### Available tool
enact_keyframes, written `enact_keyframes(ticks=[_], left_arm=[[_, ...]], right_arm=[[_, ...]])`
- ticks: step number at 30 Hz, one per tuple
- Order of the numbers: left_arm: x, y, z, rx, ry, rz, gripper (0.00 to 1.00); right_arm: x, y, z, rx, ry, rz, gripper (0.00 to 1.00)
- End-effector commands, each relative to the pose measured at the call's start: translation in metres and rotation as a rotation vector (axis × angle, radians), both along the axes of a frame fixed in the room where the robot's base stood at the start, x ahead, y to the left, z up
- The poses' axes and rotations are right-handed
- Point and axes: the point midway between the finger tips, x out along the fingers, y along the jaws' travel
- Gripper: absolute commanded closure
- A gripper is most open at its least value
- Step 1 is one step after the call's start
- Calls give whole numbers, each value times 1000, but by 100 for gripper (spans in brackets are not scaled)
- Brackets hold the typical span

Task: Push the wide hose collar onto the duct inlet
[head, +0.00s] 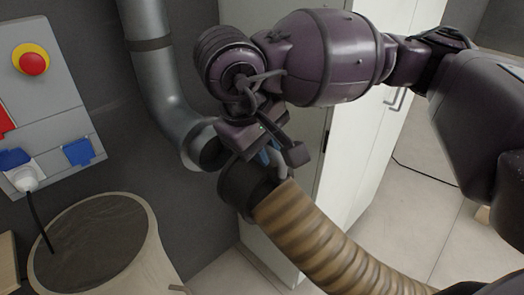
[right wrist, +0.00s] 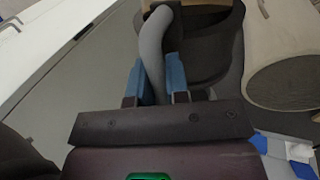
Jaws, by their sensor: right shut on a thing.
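The duct (head: 160,85) is a grey metal pipe that comes down the dark wall and bends right to its dark open inlet (head: 207,152). The wide hose collar (head: 238,188) is black, on the end of a tan ribbed hose (head: 335,250). It sits just below and right of the inlet, tilted; whether they touch I cannot tell. My right gripper (head: 268,157) is shut on the collar's grey handle (head: 281,166). In the right wrist view its blue fingers (right wrist: 155,82) flank the grey handle, beside the dark collar (right wrist: 212,45). My left gripper is not in view.
A beige bin (head: 150,265) with a dark top stands at lower left, also in the right wrist view (right wrist: 285,85). A grey panel (head: 55,100) with a red button (head: 33,62) and a plugged cable is on the left. A white cabinet (head: 375,135) stands behind my right arm.

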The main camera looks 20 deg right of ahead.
Motion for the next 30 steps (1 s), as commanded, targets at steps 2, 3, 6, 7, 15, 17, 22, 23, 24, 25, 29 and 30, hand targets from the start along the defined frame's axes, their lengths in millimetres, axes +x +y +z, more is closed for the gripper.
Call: enact_keyframes(ticks=[2,3,6,7,15,17,22,23,24,25,29,30], left_arm=[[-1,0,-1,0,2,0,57],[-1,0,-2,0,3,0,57],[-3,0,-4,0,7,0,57],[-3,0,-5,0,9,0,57],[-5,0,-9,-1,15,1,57],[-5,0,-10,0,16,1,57],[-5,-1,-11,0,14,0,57],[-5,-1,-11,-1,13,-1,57],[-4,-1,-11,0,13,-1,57],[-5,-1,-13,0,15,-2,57],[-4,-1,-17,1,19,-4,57],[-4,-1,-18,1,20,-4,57]], right_arm=[[4,2,1,1,-3,0,100],[6,2,1,1,-2,0,100],[13,5,0,1,-2,-2,100],[15,6,0,1,-1,-2,100],[35,13,0,1,-2,-2,100],[39,15,0,1,-1,-2,100],[52,19,0,1,0,-2,100],[54,20,0,1,0,-2,100],[57,21,0,1,0,-2,100],[59,22,-1,1,0,-2,100],[67,24,-2,1,1,-2,100],[69,25,-1,1,0,-1,100]])
